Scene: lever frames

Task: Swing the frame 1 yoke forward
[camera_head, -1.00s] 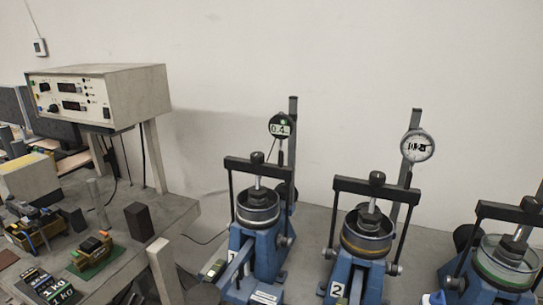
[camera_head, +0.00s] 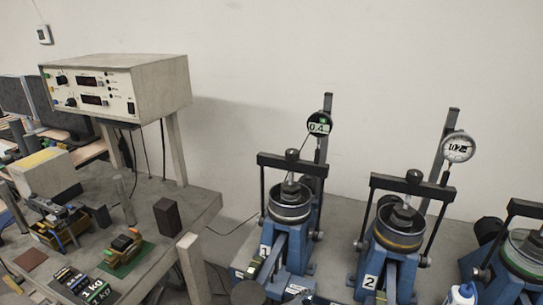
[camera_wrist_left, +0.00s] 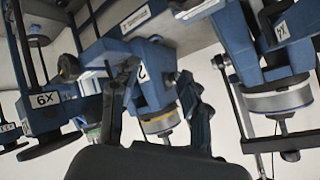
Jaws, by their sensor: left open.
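The frame 1 yoke (camera_head: 292,163), a black crossbar on two side rods, stands upright over the round metal cell (camera_head: 290,203) of the blue frame labelled 1 (camera_head: 293,249). A gauge reading about 0.4 (camera_head: 319,124) is on the post behind it. My left gripper (camera_wrist_left: 158,72) shows only in the left wrist view, open with nothing between its fingers. That view is upside down. Behind the fingers is a blue frame labelled 2 (camera_wrist_left: 150,88). A yoke bar (camera_wrist_left: 290,155) and cell at right seem to be frame 1's, apart from the fingers. My right gripper is not in view.
Frame 2 with its own yoke (camera_head: 412,184) stands close to the right of frame 1, and another frame (camera_head: 520,255) stands farther right. The wall lies behind.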

